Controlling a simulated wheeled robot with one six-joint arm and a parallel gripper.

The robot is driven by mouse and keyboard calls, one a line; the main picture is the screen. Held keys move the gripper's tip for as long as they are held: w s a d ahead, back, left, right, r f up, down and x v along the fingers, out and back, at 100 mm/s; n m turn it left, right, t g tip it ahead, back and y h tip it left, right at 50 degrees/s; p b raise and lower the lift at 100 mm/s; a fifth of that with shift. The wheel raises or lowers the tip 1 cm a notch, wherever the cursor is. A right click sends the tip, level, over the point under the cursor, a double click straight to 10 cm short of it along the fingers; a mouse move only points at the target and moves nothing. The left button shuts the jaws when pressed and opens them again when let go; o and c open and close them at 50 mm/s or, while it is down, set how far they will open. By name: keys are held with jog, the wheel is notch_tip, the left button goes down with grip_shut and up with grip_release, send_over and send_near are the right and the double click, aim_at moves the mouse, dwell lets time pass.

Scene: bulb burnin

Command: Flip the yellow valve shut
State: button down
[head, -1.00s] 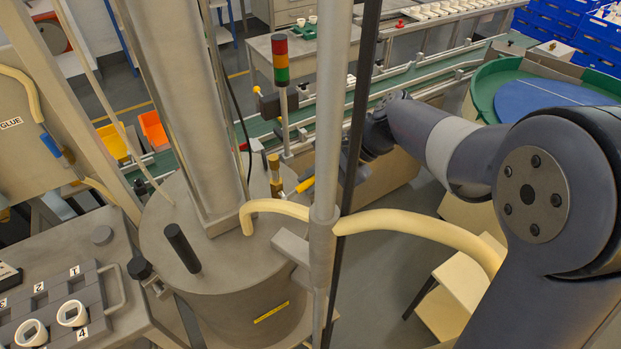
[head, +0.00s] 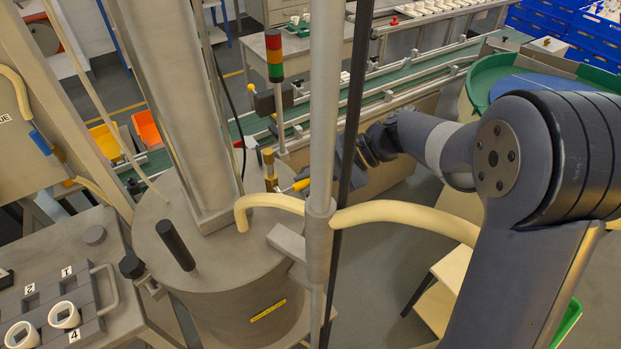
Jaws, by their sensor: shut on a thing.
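The yellow valve (head: 300,185) is a small lever on a brass fitting (head: 270,168) at the back edge of the round grey tank lid. Its lever points right, nearly level in the picture, toward the upright light pole. My gripper (head: 338,163) is dark and sits just right of the lever, partly behind the light pole and the black pole. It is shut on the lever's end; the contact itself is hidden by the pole.
The light metal pole (head: 323,110) and the black pole (head: 347,120) stand in front of my gripper. A cream hose (head: 400,212) crosses below it. A signal lamp (head: 275,56) stands behind the valve, by the green conveyor (head: 403,92).

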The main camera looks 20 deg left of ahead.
jog(key=c, duration=1.4)
grip_release()
jog(key=b+v, duration=0.1)
jog(key=v, duration=0.9)
jog(key=shift+w+d+r, duration=0.2)
jog(key=shift+d+r, duration=0.05)
jog(key=shift+a, duration=0.1)
jog(key=p+x, duration=0.1)
jog(key=x, duration=1)
jog(key=shift+r, duration=0.1)
jog(key=shift+h, duration=0.3)
jog(key=shift+d, duration=0.25)
